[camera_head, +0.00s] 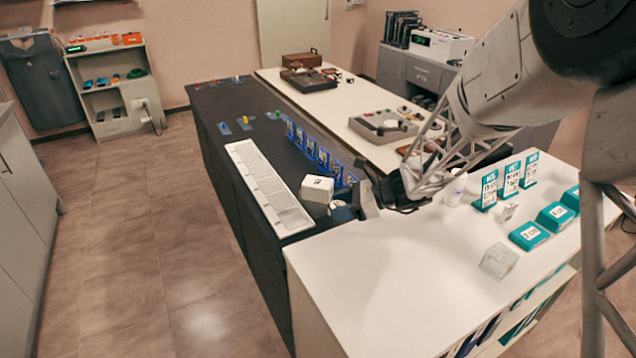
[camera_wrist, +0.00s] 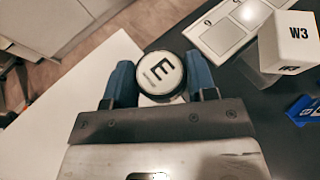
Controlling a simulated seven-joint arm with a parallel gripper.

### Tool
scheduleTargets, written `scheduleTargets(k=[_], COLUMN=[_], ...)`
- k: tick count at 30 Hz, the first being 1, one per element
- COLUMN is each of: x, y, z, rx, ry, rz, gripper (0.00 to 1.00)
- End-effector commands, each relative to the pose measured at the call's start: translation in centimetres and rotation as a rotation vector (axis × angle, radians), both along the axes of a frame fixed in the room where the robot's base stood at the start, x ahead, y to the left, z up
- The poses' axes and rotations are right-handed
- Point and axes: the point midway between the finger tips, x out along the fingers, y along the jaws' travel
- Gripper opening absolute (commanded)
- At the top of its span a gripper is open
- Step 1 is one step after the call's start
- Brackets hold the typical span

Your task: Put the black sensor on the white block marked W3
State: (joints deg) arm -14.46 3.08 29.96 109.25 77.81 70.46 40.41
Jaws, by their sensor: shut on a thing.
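My gripper (camera_wrist: 161,82) is shut on a round black sensor (camera_wrist: 143,92) between its two blue finger pads. The sensor has a white face with a large black E. In the head view my gripper (camera_head: 352,204) is above the near end of the dark counter, close to the white counter. The white block marked W3 (camera_wrist: 296,55) stands on the dark counter, to the right of and apart from the sensor in the wrist view. In the head view the block (camera_head: 317,188) is just left of my gripper, and nothing is seen on its top except the marking.
A long white compartment tray (camera_head: 235,148) lies left of the block. Several blue stands (camera_head: 311,148) form a row behind it. The white counter (camera_head: 350,270) holds teal label stands (camera_head: 511,178), teal boxes (camera_head: 530,236) and a clear greyish block (camera_head: 498,261); its front-left part is clear.

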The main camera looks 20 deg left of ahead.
Motion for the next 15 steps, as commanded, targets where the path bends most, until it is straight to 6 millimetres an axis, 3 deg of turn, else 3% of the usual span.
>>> scheduleTargets(k=[6,15], x=[4.0,5.6], y=[2.7,3.8], z=[-0.2,-0.3], rx=[0.002,0.004], ry=[0.000,0.002], rz=[-0.003,-0.006], gripper=[0.26,0.26])
